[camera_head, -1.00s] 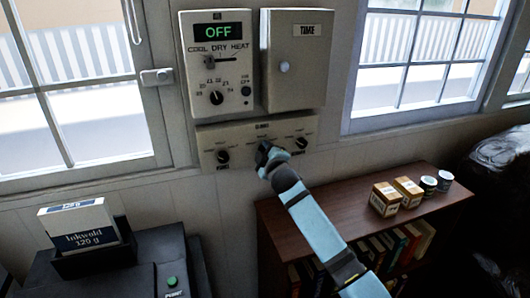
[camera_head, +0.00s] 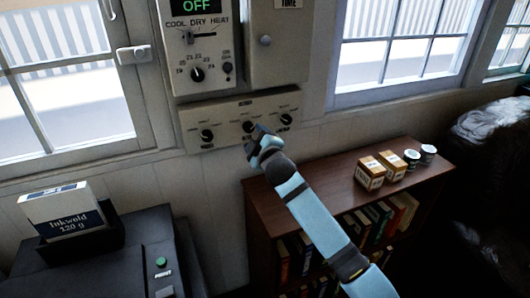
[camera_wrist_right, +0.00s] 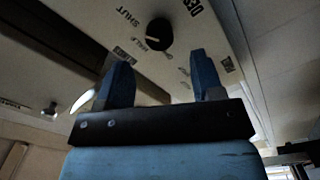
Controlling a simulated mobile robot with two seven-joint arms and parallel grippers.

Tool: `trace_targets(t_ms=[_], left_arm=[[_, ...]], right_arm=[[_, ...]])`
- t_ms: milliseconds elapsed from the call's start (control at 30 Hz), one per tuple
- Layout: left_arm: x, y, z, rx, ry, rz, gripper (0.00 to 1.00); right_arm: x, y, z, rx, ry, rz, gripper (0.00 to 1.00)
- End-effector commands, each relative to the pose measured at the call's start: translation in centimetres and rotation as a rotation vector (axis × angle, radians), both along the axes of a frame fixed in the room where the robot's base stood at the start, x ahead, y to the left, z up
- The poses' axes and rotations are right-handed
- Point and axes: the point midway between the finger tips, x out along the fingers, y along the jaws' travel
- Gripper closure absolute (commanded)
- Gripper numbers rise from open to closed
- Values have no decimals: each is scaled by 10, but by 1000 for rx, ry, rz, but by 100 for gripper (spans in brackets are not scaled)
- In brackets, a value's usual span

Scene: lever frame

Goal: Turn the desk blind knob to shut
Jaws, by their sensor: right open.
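The control panel (camera_head: 228,128) on the wall carries three black knobs in a row: a left knob (camera_head: 207,136), a middle knob (camera_head: 249,126) and a right knob (camera_head: 287,119). My right gripper (camera_head: 258,135) is just below and in front of the middle knob. In the right wrist view, my open right gripper (camera_wrist_right: 160,85) has two blue fingers apart with nothing between them. Beyond them is a black knob (camera_wrist_right: 159,33) with the words SHUT and HALF beside it and a partly cut-off label starting "DE". Its pointer direction is unclear. My left gripper is not in view.
Above the panel are a thermostat (camera_head: 198,55) reading OFF and a closed grey box (camera_head: 290,50). A brown bookshelf (camera_head: 310,175) with small boxes and cans stands below right.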

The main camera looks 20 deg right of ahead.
Motion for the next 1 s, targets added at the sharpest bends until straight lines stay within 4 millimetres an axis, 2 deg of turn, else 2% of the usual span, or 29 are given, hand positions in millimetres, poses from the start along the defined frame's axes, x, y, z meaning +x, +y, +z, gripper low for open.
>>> trace_targets(t_ms=[33,200,400,1000], left_arm=[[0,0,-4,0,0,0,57],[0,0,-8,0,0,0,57],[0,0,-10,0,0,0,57],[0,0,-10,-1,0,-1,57]], right_arm=[[-13,-1,-3,-1,0,0,39],[-48,-2,-2,-1,-1,1,39],[-72,-3,-1,-1,0,0,39],[-79,-2,-3,5,6,1,39]])
